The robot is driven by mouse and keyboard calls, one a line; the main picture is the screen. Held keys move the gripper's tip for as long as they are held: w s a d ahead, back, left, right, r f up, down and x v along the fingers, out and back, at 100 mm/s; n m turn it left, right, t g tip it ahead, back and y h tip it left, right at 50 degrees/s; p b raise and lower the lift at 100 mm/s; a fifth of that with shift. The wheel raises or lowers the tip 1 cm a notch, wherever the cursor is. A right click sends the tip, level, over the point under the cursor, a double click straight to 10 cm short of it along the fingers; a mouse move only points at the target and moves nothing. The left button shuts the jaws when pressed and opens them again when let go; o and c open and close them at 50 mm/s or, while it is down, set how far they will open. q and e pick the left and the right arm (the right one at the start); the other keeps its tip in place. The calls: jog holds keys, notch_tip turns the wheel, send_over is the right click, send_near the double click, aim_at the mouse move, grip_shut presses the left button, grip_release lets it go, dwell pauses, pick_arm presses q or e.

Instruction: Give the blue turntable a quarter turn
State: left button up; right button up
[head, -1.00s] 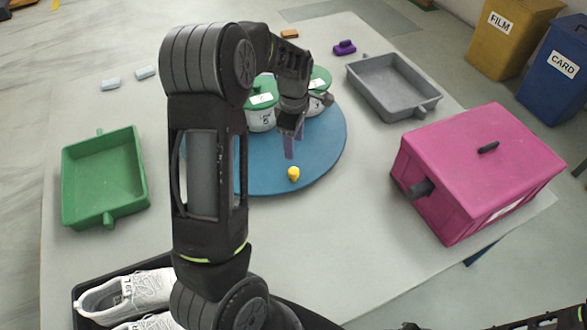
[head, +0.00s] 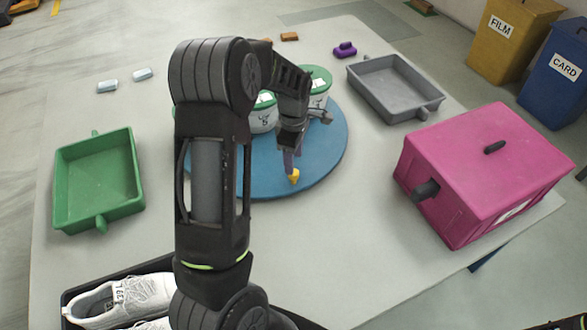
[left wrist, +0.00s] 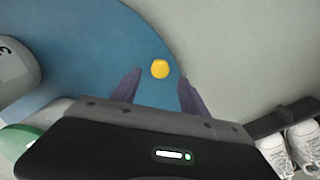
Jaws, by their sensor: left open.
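The blue turntable (head: 325,160) is a flat round disc in the middle of the table. A yellow knob (head: 294,177) stands near its front edge. The knob also shows in the left wrist view (left wrist: 159,69), ahead of and between my open fingers. Green-lidded white tubs (head: 318,85) stand on the back of the turntable, partly hidden by my arm. My left gripper (head: 289,172) points down over the turntable by the knob, open; in the left wrist view nothing shows between its fingers (left wrist: 158,90) except the knob just beyond the tips.
A green tray (head: 62,185) lies at left and a grey tray (head: 423,108) at back right. A pink lidded box (head: 440,150) stands at right. White shoes (head: 125,300) sit in a dark tray at front left. Small purple (head: 345,49) and orange (head: 289,37) pieces lie behind.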

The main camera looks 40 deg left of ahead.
pick_arm(q)
notch_tip(320, 180, down, 5)
jog(key=shift+f, duration=0.1)
dwell(0.3)
grip_shut()
dwell(0.4)
dwell(0.9)
